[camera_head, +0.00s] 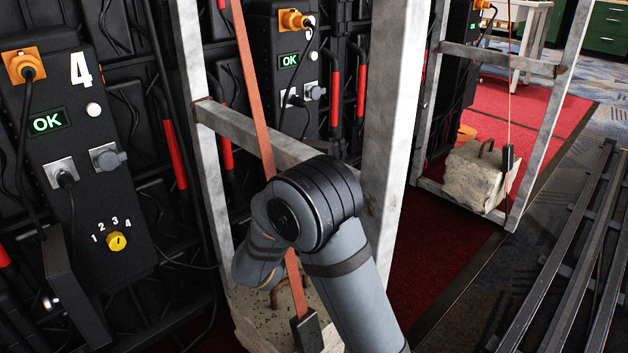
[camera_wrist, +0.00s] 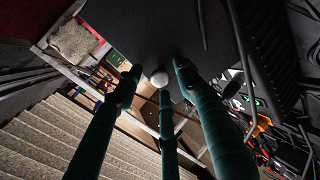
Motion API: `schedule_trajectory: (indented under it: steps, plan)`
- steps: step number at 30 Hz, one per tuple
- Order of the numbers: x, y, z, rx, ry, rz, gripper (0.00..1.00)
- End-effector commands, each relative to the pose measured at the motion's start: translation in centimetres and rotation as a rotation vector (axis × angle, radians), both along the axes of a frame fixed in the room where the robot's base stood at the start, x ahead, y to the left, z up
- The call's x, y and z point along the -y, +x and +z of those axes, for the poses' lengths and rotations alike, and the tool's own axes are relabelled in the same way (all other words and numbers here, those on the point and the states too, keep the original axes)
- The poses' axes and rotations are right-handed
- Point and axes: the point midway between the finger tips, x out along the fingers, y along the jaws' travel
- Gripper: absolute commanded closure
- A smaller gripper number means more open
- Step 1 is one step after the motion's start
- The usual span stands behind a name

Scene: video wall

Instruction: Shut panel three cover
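Panel four (camera_head: 75,150), black with a white 4 and a lit OK display, stands at the left in the head view. A second black panel (camera_head: 288,70) with an OK display stands further back; its number cannot be seen, so I cannot confirm it is panel three. My arm hides its lower part. In the wrist view my gripper (camera_wrist: 156,72) has three dark green fingers, spread apart and empty. A dark flat surface (camera_wrist: 145,28) lies beyond them, with a white round knob (camera_wrist: 159,79) between the fingertips. I cannot tell whether they touch or whether this is the cover.
A pale metal frame (camera_head: 395,100) and an orange-red strap (camera_head: 255,90) stand close around my arm. A concrete block (camera_head: 478,178) sits on the red carpet. Dark metal rails (camera_head: 570,250) lie at the right. Cables hang around the panels.

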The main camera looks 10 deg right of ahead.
Motion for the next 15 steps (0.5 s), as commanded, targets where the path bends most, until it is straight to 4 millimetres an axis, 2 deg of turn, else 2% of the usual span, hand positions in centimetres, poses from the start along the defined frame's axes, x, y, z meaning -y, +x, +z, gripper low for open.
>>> schedule_trajectory:
  steps: [8, 15]
  plan:
    - [-0.7, -0.9, 0.0, -0.001, 0.0, 0.004, 0.61]
    - [-3.1, -5.0, 0.0, 0.0, -0.001, 0.008, 0.61]
